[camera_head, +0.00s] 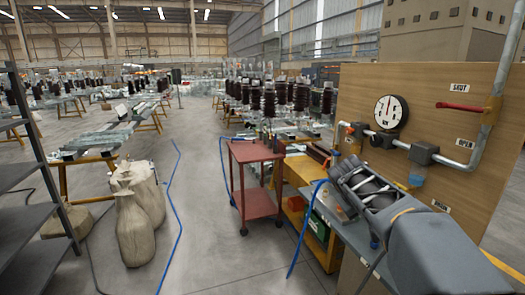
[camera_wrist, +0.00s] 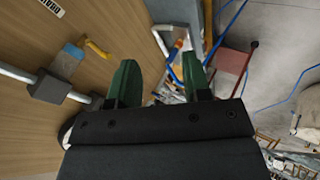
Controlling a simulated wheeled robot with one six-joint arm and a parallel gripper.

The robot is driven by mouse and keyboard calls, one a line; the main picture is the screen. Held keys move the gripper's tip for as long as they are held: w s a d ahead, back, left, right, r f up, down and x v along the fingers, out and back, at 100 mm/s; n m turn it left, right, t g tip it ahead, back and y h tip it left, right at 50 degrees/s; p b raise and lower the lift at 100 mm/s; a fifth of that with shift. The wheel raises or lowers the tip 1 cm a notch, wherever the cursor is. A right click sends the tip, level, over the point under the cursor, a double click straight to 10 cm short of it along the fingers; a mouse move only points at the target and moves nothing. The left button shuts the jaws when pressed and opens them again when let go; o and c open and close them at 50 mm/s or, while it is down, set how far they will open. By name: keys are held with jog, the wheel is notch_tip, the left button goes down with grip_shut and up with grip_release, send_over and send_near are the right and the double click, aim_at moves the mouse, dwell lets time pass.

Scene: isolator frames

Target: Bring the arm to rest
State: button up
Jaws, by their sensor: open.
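My gripper (camera_wrist: 161,80) shows in the wrist view with its two green fingers apart. I see nothing held between them; the floor and bench things show beyond the gap. The fingers are beside a wooden panel (camera_wrist: 60,105), which fills the left of that view. In the head view the panel (camera_head: 350,85) stands at the right, and a grey arm shape at the lower right covers its lower part. I cannot make out the fingertips in the head view.
The panel carries a round gauge (camera_head: 390,112), pipes and a red lever (camera_head: 460,107) between SHUT and OPEN labels. A red cart (camera_head: 254,152) stands left of the bench. Sacks (camera_head: 133,230) and a grey shelf (camera_head: 35,215) are at left. Blue hoses cross the open floor.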

jog(key=s+a+f+y, duration=0.2)
jog(key=s+a+f, duration=0.1)
jog(key=s, duration=0.3)
jog(key=s+a+f+m+g+y+p, duration=0.1)
jog(key=s+a+f+y, duration=0.1)
jog(key=s+a+f, duration=0.2)
jog(key=s+a+f+m+y, duration=0.1)
jog(key=s+a+f+y, duration=0.1)
jog(key=s, duration=0.8)
notch_tip(320, 180, down, 2)
jog(key=shift+s+a+f, duration=0.1)
jog(key=shift+s+a, duration=0.05)
jog(key=shift+a, duration=0.7)
